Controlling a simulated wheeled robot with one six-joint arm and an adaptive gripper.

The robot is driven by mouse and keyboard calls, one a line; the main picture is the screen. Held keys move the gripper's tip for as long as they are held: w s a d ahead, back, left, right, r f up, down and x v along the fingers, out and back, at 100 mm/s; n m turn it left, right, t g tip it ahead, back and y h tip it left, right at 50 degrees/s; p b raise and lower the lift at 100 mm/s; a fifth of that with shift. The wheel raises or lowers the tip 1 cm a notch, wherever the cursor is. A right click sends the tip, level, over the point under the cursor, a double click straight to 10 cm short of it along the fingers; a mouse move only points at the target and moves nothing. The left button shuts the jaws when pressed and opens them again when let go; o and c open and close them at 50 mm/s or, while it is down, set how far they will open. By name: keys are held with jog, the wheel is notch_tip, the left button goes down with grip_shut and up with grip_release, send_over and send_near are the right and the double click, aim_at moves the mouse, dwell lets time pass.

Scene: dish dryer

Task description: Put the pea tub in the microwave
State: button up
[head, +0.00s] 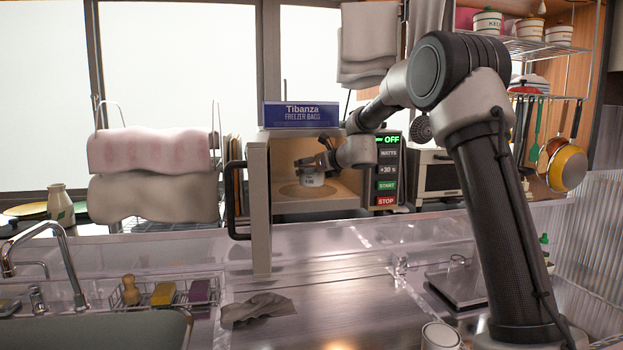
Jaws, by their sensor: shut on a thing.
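The microwave (376,208) stands on the counter at the back middle, its door (259,210) swung open toward me on the left side. Its panel (388,171) reads OFF in green. A small white tub with a label (311,178), likely the pea tub, is at the microwave's opening, above the round plate (306,191) on the cavity floor. My gripper (312,164) is shut on the tub near its top, reaching in from the right. The tub seems held just above the plate; I cannot tell whether it touches. Its print is too small to read.
A blue freezer bag box (301,115) lies on top of the microwave. The door handle (235,200) sticks out left. A toaster oven (437,175) stands to the right. A grey cloth (257,307), a sponge rack (170,294) and a white can (440,336) are in front.

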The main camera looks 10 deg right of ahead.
aim_at(312, 177)
notch_tip(312, 177, down, 3)
jog(key=shift+d+r, duration=0.1)
jog(key=shift+r, duration=0.05)
jog(key=shift+w+f, duration=0.2)
jog(key=shift+f, duration=0.15)
jog(key=shift+f, duration=0.15)
jog(key=o, duration=1.2)
jog(key=shift+o, duration=0.2)
